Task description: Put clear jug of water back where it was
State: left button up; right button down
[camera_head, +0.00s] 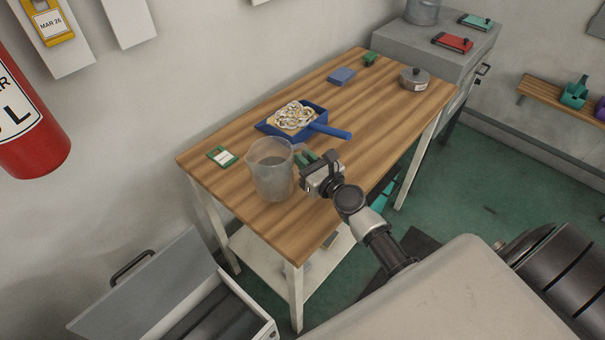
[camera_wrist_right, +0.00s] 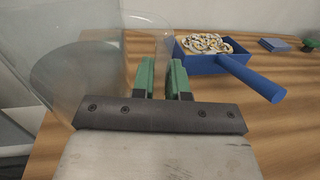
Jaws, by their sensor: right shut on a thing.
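The clear jug (camera_head: 271,172) is upright at the near-left part of the wooden table (camera_head: 345,135) in the head view. Its handle faces my right gripper (camera_head: 318,160). The jug's clear wall (camera_wrist_right: 60,60) fills the left of the right wrist view. My right gripper, with green fingers (camera_wrist_right: 164,80), is shut on the jug's handle. I cannot tell whether the jug's base touches the tabletop. Water inside is hard to make out. My left gripper is not in view.
A blue dustpan-like tray (camera_head: 318,130) with a pale coiled heap lies just behind the jug. A green-and-white card (camera_head: 222,156) lies to its left. A blue block (camera_head: 341,76) and a lidded metal pot (camera_head: 414,78) stand farther back. The table's front right is clear.

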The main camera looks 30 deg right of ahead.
jog(key=shift+w+a, duration=0.1)
jog(key=shift+w, duration=0.2)
jog(key=shift+f, duration=0.25)
notch_tip(320, 180, down, 4)
jog(key=b, duration=0.4)
jog(key=shift+r, duration=0.2)
jog(key=c, duration=1.6)
grip_release()
jog(key=shift+s+f, duration=0.1)
jog(key=shift+f, duration=0.15)
jog(key=o, duration=0.5)
